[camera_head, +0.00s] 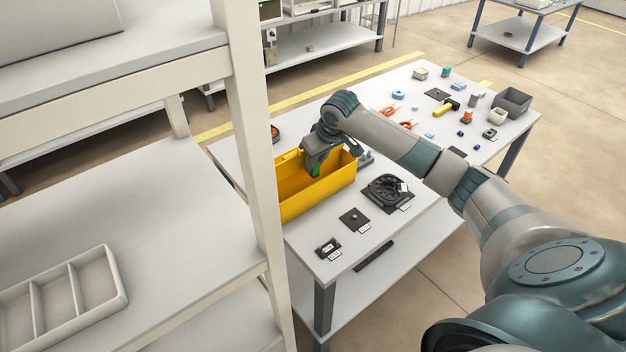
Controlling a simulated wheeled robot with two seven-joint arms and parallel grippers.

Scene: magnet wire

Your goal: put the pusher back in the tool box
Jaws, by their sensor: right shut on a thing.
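The yellow tool box (320,195) stands on the left part of the white table, open at the top. My right arm reaches over from the right, and its gripper (316,164) points down into the box opening. It is shut on a small green thing (316,171), which looks like the pusher. Most of the pusher is hidden by the gripper, and I cannot tell whether it touches the box floor. My left gripper is not in view.
A black round fixture (386,193) and small dark plates (354,219) lie right of and in front of the box. Several small parts and a grey bin (512,102) are at the table's far end. A white shelf post (258,150) stands close on the left.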

